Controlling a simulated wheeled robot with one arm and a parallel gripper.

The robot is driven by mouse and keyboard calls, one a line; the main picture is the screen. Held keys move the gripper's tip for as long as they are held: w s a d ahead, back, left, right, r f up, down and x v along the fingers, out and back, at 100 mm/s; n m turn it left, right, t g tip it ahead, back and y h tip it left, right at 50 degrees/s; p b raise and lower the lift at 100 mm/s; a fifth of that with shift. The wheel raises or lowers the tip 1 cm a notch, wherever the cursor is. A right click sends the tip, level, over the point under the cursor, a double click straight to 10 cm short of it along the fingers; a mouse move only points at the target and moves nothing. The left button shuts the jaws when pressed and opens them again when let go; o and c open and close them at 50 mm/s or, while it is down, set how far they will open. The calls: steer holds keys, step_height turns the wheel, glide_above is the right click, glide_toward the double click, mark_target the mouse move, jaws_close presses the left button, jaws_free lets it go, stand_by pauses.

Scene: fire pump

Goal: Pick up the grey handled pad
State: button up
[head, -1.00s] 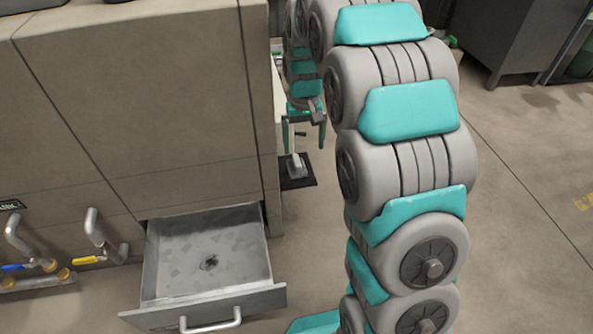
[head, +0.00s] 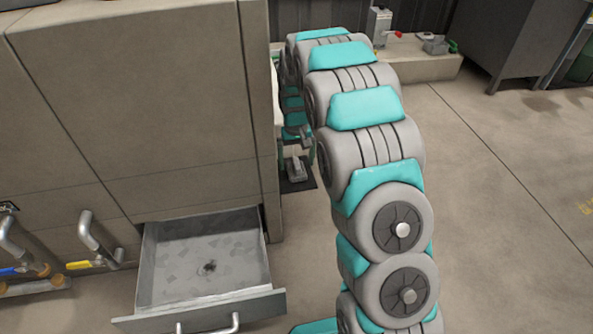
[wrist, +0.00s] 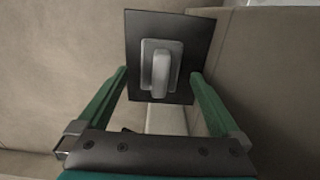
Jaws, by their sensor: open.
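The grey handled pad (wrist: 161,68) is a small light-grey plate with a raised handle. It lies on a dark square sheet (wrist: 192,35), seen beyond my fingertips in the wrist view. My gripper (wrist: 158,76) is open and empty, with one green finger on each side of the pad in that view. I cannot tell how far the fingertips are from it. In the head view the pad (head: 295,169) shows small beside the cabinet's right side, below my gripper (head: 296,145). My arm and the cabinet hide part of the gripper there.
A large beige cabinet (head: 150,110) stands close on the left. Its metal drawer (head: 205,262) is pulled open and empty. Pipes with blue and yellow valve handles (head: 80,265) are at lower left. The floor (head: 490,200) on the right is clear.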

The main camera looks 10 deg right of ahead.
step_height(320, 180, down, 2)
steer(key=shift+f, duration=0.2)
steer(key=shift+c, duration=0.2)
steer(key=c, duration=1.4)
